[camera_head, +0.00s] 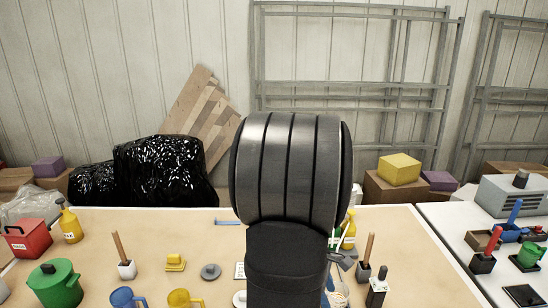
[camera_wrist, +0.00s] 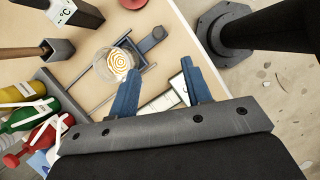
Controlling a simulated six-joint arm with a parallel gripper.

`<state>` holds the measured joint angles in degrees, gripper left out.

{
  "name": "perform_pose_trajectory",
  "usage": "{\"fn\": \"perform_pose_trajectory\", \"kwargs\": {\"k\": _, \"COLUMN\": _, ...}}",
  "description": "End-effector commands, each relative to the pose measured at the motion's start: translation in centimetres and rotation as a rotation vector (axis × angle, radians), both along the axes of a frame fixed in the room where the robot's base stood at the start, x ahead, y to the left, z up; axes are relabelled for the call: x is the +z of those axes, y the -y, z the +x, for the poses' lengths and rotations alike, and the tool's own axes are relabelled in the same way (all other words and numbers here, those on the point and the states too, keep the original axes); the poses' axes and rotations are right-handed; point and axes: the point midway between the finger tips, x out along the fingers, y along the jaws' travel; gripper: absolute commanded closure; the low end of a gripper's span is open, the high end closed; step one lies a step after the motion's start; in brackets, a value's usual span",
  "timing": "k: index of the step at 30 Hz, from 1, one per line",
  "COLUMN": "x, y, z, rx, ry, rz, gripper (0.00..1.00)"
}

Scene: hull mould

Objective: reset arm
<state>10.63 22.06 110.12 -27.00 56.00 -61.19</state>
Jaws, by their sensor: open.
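My gripper (camera_wrist: 158,70) shows in the wrist view with its two blue fingers spread apart. Nothing is between the fingers, and they hang above the table (camera_wrist: 185,32). A round clear container with an orange and white swirl (camera_wrist: 119,61) lies beyond the left finger. A flat white-and-dark item (camera_wrist: 165,101) is seen below and between the fingers, partly hidden by them. In the head view my arm stands upright in the middle and hides part of the table; my gripper's fingers do not show there.
A green pot (camera_head: 55,284), red box (camera_head: 28,239), yellow bottle (camera_head: 69,222), blue mug (camera_head: 127,299) and yellow mug (camera_head: 183,299) stand on the left. A brush holder (camera_head: 364,271) stands right of my arm. Bottles (camera_wrist: 30,115) lie at the wrist view's left.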

Motion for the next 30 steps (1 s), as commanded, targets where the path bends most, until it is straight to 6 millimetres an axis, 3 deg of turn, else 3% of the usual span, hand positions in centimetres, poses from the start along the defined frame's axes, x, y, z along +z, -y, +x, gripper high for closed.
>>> {"fn": "perform_pose_trajectory", "kwargs": {"k": 18, "x": -10.3, "y": 3.9, "z": -1.7, "rx": 0.000, "ry": -0.003, "rz": 0.002, "gripper": 0.55}}
{"fn": "perform_pose_trajectory", "kwargs": {"k": 30, "x": -14.0, "y": 5.3, "z": -2.2, "rx": 0.001, "ry": 0.001, "rz": 0.002, "gripper": 0.55}}
